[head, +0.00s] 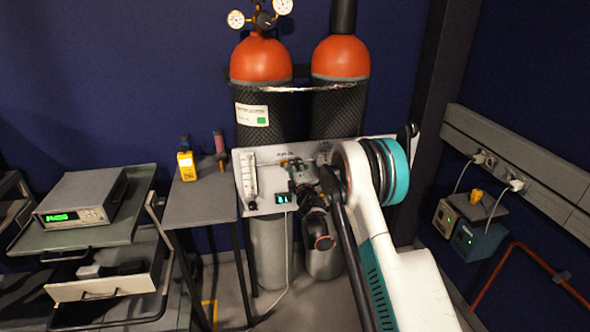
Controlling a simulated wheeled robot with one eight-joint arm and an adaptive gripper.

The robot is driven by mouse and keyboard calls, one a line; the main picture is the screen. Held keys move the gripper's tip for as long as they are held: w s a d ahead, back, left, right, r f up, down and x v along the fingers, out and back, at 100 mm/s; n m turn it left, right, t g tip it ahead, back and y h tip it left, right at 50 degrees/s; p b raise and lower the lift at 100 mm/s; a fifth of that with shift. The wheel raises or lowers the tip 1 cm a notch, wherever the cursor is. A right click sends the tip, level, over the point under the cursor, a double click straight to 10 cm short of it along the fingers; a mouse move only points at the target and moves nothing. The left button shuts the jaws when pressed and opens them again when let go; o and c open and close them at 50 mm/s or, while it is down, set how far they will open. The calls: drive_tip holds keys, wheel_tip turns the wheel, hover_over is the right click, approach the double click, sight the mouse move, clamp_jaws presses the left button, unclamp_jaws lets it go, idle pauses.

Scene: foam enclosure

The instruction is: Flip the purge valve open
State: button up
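A light grey gas panel (268,152) stands in front of two gas cylinders, in the middle of the head view. It carries a clear flow meter (249,176) at its left, small brass fittings (285,162) near its top edge and a small dark display (283,198). My gripper (300,178) is in front of the middle of the panel, close to the brass fittings. Its fingers are small and dark here, so I cannot tell whether they are open or touch anything. I cannot make out the purge valve's handle; my gripper and arm cover part of the panel.
Two orange-topped cylinders (261,62) stand behind the panel, with gauges (236,19) on the left one. A small grey table (202,196) with a yellow meter (187,165) is left of the panel. A cart (78,238) stands farther left. A wall trunking (520,155) runs at right.

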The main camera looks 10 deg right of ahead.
drive_tip(key=shift+s, duration=0.1)
drive_tip(key=s, duration=1.1)
drive_tip(key=shift+s, duration=0.4)
